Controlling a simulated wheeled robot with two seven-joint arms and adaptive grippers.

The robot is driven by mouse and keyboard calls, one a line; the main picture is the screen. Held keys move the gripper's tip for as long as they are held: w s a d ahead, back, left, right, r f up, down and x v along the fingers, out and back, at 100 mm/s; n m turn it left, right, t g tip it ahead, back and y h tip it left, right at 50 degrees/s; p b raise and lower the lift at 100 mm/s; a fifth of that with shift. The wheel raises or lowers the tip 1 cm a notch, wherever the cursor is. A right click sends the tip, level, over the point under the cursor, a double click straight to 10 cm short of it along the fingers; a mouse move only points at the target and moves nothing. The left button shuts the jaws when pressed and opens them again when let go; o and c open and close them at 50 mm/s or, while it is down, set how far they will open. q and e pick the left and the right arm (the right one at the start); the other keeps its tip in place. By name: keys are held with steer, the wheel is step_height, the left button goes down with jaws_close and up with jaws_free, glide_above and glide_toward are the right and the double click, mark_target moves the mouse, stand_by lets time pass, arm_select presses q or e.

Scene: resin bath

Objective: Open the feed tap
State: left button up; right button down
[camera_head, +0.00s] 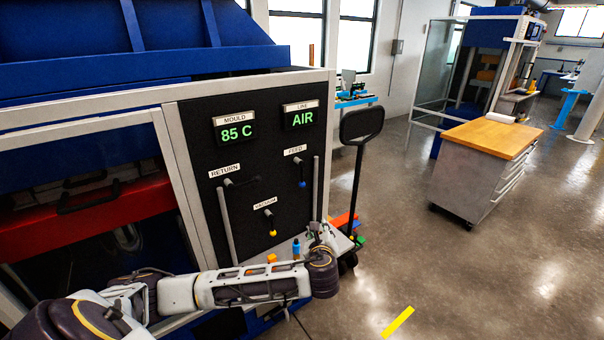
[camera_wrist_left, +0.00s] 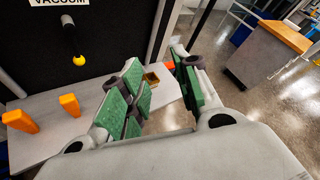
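The feed tap (camera_head: 299,169) is on the black panel under the FEED label, with a short lever that hangs down to a blue tip. My left gripper (camera_head: 320,232) is below and to the right of it, over the shelf's right end and apart from the tap. In the left wrist view the left gripper (camera_wrist_left: 164,88) has its green-padded fingers spread, with nothing held between them. The feed tap does not show in that view. My right gripper is in neither view.
The return tap (camera_head: 229,183) and yellow-tipped vacuum tap (camera_head: 270,217) share the panel. Orange blocks (camera_wrist_left: 70,105) stand on the grey shelf (camera_wrist_left: 45,140). A dark-headed post (camera_head: 360,125) stands right of the panel. A wood-topped cabinet (camera_head: 480,170) is farther right; floor between is open.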

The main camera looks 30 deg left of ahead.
mark_target(302, 173)
arm_select(q)
steer(key=w+a+r+m+t+y, duration=0.2)
steer(key=w+a+r+m, duration=0.3)
steer(key=a+r, duration=0.3)
steer(key=shift+a+r+m+t+y, duration=0.15)
steer(key=shift+a+m+t+y, duration=0.2)
steer(key=shift+a+y, duration=0.3)
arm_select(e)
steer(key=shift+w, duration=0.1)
arm_select(q)
steer(key=shift+w+a, duration=0.15)
